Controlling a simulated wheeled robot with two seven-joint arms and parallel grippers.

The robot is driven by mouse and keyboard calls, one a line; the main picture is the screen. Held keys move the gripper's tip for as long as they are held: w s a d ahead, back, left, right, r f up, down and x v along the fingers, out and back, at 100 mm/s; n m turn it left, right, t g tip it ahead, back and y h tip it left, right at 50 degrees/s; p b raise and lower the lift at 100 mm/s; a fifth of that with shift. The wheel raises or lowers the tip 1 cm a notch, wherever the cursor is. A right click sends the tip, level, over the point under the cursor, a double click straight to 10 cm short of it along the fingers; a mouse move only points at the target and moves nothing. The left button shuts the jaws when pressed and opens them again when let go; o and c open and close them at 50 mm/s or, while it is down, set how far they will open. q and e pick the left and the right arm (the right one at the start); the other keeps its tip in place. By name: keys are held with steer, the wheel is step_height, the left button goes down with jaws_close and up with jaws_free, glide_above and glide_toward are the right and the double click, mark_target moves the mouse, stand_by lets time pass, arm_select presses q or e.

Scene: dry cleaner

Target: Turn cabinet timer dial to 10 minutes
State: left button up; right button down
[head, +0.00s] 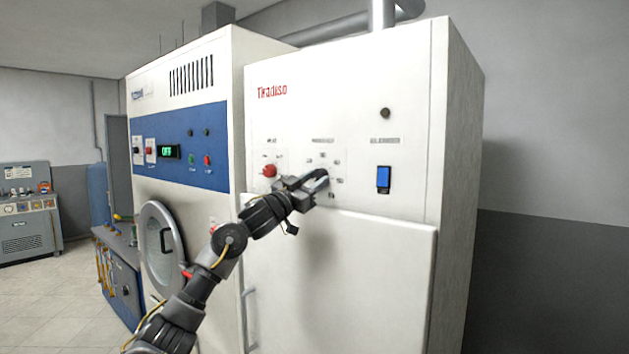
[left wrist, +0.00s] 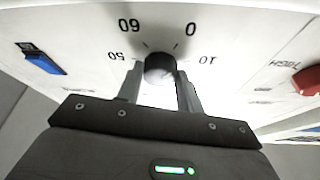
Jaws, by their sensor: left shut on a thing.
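The white cabinet (head: 340,130) has a control panel with a timer dial, a dark round knob (left wrist: 159,67). In the left wrist view the picture is upside down, and the labels 60, 0, 50 and 10 show around the knob. My left gripper (head: 318,183) is at the dial in the head view, covering most of it. In the left wrist view its two fingers stand on either side of the knob and are shut on it. I cannot tell which number the knob points to. My right gripper is not in view.
A red knob (head: 269,171) sits left of the dial and a blue switch (head: 383,179) to its right. Below the panel is the cabinet's white door (head: 370,265). A machine with a blue panel (head: 180,147) and round door stands to the left.

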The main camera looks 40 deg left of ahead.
arm_select(q)
steer(key=m+h, duration=0.1)
steer(key=m, duration=0.1)
steer(key=m+g+h+p, duration=0.1)
steer(key=m, duration=0.2)
steer(key=shift+a+r+h, duration=0.2)
steer(key=shift+h, duration=0.1)
steer(key=shift+m+g+h+p, duration=0.35)
steer(key=shift+m+p, duration=0.25)
steer(key=shift+m, duration=0.55)
steer(key=shift+m+g+h+p, duration=0.25)
steer(key=shift+m+h+p, duration=0.3)
steer(key=shift+m, duration=0.6)
steer(key=shift+f, duration=0.1)
steer(key=o, duration=1)
